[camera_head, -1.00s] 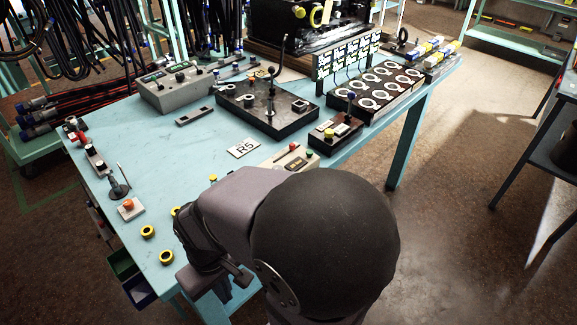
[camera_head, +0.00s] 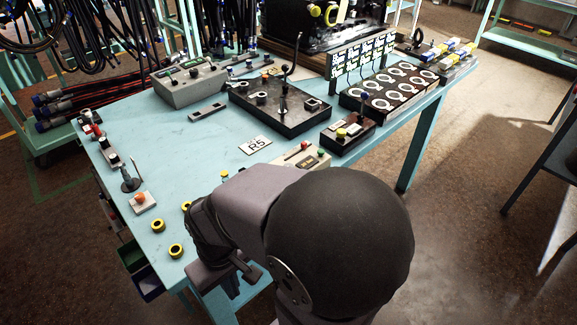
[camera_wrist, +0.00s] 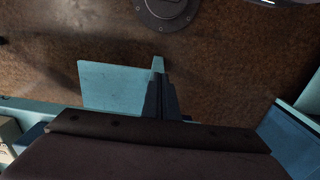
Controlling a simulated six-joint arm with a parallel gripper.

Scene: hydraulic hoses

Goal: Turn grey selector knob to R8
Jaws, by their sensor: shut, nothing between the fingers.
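I cannot single out the grey selector knob with certainty. A grey control box (camera_head: 188,83) with small dark knobs stands at the back left of the table; its markings are too small to read. A white card marked R5 (camera_head: 255,145) lies flat mid-table. A beige box (camera_head: 300,160) with a red-tipped lever and a green button is partly hidden behind my arm. My gripper (camera_wrist: 158,78) is shut and empty, with bare floor under its fingers in the wrist view. In the head view, my wrist is at the table's front edge, well short of the grey box.
The blue table (camera_head: 190,150) has clear room at its middle left. Yellow-black rings (camera_head: 176,250) lie near the front edge. A black plate (camera_head: 280,105) with an upright lever stands behind the card. A rack of white rings (camera_head: 390,90) is at right.

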